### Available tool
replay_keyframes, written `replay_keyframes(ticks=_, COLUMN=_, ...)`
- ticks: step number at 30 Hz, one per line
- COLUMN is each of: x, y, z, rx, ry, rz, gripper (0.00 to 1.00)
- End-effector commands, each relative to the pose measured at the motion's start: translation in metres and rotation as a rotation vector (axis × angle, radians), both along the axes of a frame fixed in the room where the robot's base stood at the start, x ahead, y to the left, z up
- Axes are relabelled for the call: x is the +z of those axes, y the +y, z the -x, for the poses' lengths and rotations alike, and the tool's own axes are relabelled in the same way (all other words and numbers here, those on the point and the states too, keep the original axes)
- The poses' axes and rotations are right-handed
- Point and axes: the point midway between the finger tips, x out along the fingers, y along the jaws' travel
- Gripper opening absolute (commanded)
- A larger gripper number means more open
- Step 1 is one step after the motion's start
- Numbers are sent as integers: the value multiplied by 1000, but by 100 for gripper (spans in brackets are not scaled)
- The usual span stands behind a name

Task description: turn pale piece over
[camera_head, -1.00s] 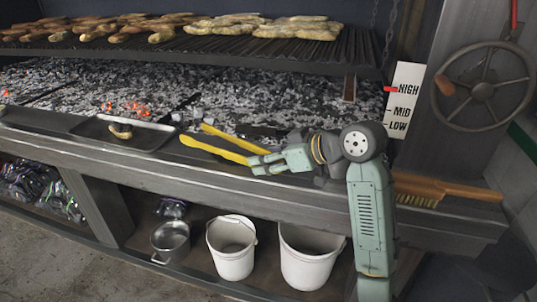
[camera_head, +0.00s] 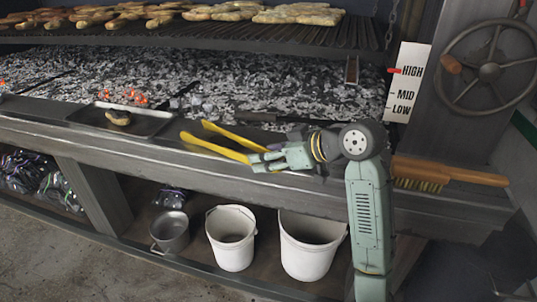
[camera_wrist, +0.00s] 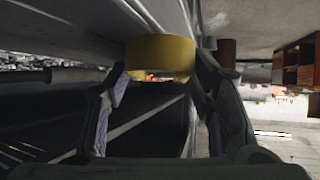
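Several pale pieces (camera_head: 300,15) lie toward the right of the upper grill rack (camera_head: 300,42), with browner pieces (camera_head: 100,18) to their left. I cannot tell which one is meant. A single curved piece, dark with a pale patch (camera_head: 118,117), lies in the dark tray (camera_head: 152,122) on the ledge. My gripper (camera_head: 268,160) is at yellow tongs (camera_head: 225,142), whose spread arms point left toward the tray. In the wrist view, the yellow end of the tongs (camera_wrist: 160,54) sits between my fingers, which look shut on it. The tongs are well below the rack.
Glowing coals (camera_head: 122,97) and grey ash fill the bed beneath the rack. A brush (camera_head: 450,172) lies right of my arm. A handwheel (camera_head: 488,70) and a HIGH/MID/LOW sign (camera_head: 406,85) stand at right. Two white buckets (camera_head: 232,240) and a metal pot (camera_head: 171,232) stand below.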

Motion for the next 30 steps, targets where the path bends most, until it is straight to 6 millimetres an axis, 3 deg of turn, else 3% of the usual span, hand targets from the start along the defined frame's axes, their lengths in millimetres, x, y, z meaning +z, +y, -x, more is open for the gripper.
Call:
replay_keyframes(ticks=9, x=0, y=0, z=0, rx=0, ry=0, rz=0, gripper=72)
replay_keyframes(ticks=20, x=2, y=-3, z=2, rx=-1, ry=0, rz=0, gripper=72)
replay_keyframes(ticks=30, x=34, y=-47, z=34, rx=-3, ry=-4, rz=0, gripper=72)
